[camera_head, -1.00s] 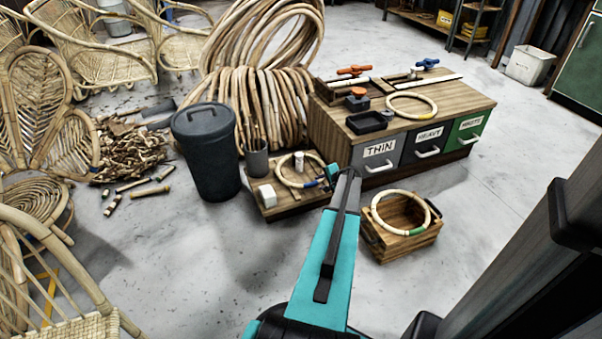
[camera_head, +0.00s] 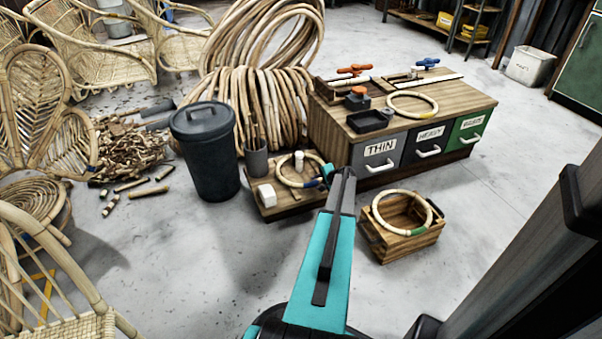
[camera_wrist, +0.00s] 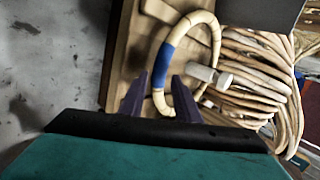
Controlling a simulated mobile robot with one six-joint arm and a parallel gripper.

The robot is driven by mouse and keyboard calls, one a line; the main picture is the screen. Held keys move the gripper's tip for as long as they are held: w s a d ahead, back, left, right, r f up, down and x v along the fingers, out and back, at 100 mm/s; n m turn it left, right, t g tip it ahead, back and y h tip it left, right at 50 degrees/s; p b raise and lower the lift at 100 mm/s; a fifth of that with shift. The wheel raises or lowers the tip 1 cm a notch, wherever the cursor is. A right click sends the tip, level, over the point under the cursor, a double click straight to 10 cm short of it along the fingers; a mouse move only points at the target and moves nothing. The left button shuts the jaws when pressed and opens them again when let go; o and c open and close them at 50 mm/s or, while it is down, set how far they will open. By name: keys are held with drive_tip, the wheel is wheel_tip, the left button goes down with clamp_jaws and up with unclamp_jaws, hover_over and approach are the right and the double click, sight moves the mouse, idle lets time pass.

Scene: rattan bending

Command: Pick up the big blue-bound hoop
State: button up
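The pale rattan hoop with a blue binding (camera_head: 280,174) leans or lies on a low wooden stand beside the dark bin; I cannot tell its exact tilt. In the wrist view its blue-bound part (camera_wrist: 162,64) shows clearly. My gripper (camera_wrist: 162,96) is open, with its two dark fingers on either side of the hoop's near rim in the picture, just below the blue binding. I cannot tell whether they are level with the rim. In the head view my gripper (camera_head: 328,174) is at the hoop's right edge and hides part of it.
The low wooden stand (camera_head: 285,208) also bears a white block (camera_head: 266,194), a grey cup (camera_head: 257,161) and a white cylinder (camera_head: 299,158). A green-bound hoop (camera_head: 377,211) rests on a wooden crate (camera_head: 400,250). A drawer cabinet (camera_head: 345,124) stands behind.

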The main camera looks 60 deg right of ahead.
drive_tip(key=shift+x, duration=1.1)
drive_tip(key=shift+r, duration=0.1)
clamp_jaws()
wheel_tip(320, 180, up, 10)
drive_tip(key=p, duration=0.3)
idle(0.4)
